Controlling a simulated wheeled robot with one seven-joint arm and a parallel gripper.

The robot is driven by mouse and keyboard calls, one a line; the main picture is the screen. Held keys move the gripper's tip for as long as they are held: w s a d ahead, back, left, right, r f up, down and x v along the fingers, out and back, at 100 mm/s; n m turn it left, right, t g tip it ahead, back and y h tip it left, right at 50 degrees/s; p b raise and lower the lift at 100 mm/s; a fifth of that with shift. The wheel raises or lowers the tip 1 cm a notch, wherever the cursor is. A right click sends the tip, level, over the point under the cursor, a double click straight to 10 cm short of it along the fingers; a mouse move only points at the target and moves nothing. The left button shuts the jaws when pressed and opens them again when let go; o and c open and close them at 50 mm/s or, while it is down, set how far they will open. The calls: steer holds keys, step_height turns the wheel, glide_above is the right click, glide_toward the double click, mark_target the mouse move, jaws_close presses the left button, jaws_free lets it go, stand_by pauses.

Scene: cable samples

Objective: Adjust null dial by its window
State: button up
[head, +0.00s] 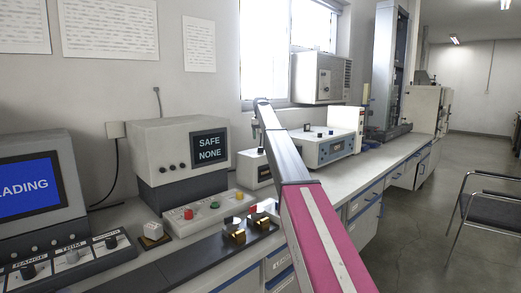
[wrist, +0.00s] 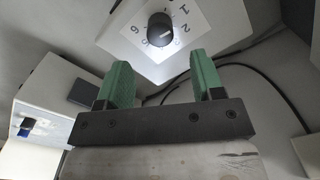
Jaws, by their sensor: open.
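A dial with a black knob (wrist: 161,28) sits on a white numbered plate (wrist: 190,40) at the top of the wrist view. Its digits appear upside down. I cannot read its exact setting. My gripper (wrist: 160,70) has two green fingers, spread apart with nothing between them. The knob is beyond the fingertips, roughly centred between them and apart from them. A dark rectangular panel (wrist: 82,92) shows on a pale surface left of the fingers; I cannot tell whether it is the dial's window.
A long bench carries a monitor reading "SAFE NONE" (head: 208,146), a button panel (head: 205,213), a knob console (head: 70,258) and a blue-fronted instrument (head: 330,150). A dark cable (wrist: 265,80) curves right of the fingers.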

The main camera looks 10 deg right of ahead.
mark_target(261, 148)
step_height(261, 148, down, 7)
steer(key=shift+f, duration=0.2)
steer(key=c, duration=0.9)
